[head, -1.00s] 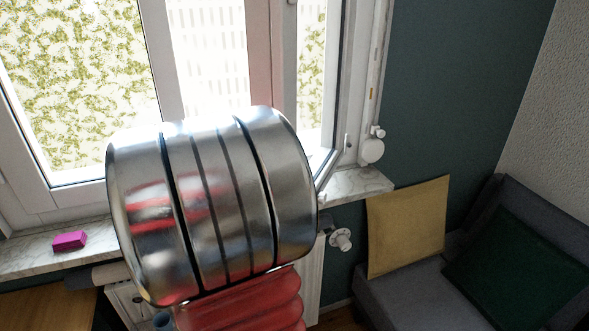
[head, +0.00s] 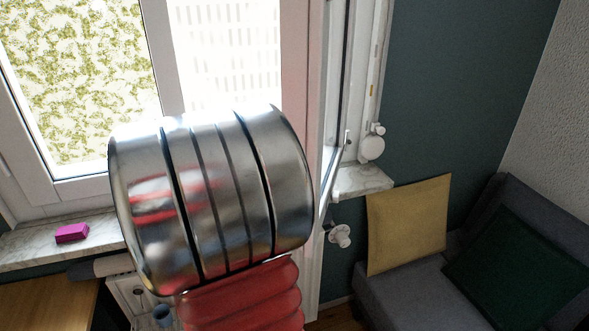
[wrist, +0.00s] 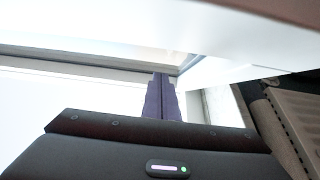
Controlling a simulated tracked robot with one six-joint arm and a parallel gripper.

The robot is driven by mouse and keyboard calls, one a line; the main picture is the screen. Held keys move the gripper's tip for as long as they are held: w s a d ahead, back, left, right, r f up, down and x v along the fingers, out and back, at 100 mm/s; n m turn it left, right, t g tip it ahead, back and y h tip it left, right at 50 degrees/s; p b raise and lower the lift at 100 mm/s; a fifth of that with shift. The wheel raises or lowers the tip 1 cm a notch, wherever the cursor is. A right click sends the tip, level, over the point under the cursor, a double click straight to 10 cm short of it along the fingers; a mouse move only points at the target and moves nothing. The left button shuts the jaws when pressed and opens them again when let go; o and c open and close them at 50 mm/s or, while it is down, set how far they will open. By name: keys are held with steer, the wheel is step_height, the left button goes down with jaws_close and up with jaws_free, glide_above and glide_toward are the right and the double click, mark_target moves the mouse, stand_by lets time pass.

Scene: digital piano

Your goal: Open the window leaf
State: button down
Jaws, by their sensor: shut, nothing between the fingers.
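The window leaf (head: 301,90) stands swung open into the room in the head view. Its pinkish-lit upright stile is right of the bright opening and close to the right-hand frame. My metal arm link covers its lower part. In the wrist view a broad white surface, apparently the leaf (wrist: 250,38), spans the upper right. My gripper (wrist: 161,78) shows there as two dark purple fingers pressed together, empty. Its tips point toward the window frame, below the white surface; I cannot tell whether they touch. In the head view my gripper is hidden behind my arm.
A pink box (head: 72,233) lies on the marble sill (head: 100,243) at left. A wooden surface (head: 45,305) is below it. A grey sofa (head: 400,290) with yellow (head: 408,225) and green (head: 520,262) cushions stands at right. A radiator valve (head: 340,235) juts out below the sill.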

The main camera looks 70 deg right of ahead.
steer(key=s+v, duration=0.1)
steer(key=v, duration=0.9)
steer(key=shift+w+a, duration=0.2)
steer(key=shift+a, duration=0.3)
